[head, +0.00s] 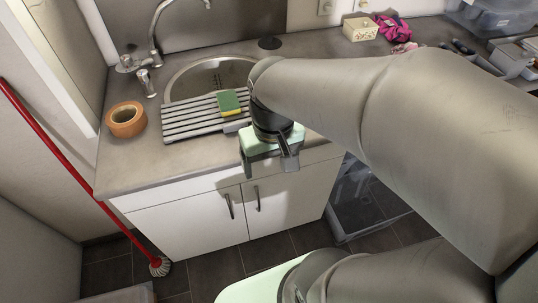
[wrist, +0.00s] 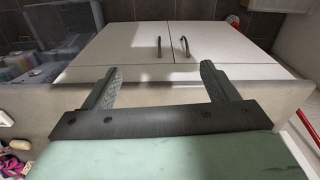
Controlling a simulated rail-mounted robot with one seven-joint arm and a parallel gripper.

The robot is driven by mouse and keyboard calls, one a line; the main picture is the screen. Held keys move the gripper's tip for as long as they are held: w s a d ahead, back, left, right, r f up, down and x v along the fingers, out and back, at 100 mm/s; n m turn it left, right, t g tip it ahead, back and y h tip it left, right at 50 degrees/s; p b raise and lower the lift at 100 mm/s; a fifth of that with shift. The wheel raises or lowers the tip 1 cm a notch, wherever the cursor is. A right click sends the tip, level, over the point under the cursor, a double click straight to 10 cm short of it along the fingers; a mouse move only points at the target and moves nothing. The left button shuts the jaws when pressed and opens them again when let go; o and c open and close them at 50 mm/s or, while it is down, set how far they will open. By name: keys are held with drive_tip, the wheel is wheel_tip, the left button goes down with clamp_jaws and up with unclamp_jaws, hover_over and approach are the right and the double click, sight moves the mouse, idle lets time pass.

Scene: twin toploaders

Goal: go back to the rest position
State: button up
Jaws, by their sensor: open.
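My gripper (head: 269,167) hangs in front of the counter's front edge in the head view, above the level of the white cabinet doors. Its two dark fingers are spread apart. In the wrist view the fingers (wrist: 160,70) stand wide open with nothing between them, and the counter edge and white cabinet doors (wrist: 180,42) show beyond. My arm comes in from the right and hides part of the counter and sink.
A green and yellow sponge (head: 232,103) lies on the grey drying rack (head: 180,121) beside the sink (head: 205,75). An orange tape roll (head: 126,120) sits at left. A box (head: 360,28) and pink cloth (head: 392,27) are at the back. A red-handled brush (head: 70,170) leans at left.

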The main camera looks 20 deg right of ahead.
drive_tip(key=shift+s+f, duration=0.45)
drive_tip(key=shift+s, duration=0.45)
drive_tip(key=shift+s+f, duration=0.4)
drive_tip(key=shift+s, duration=0.45)
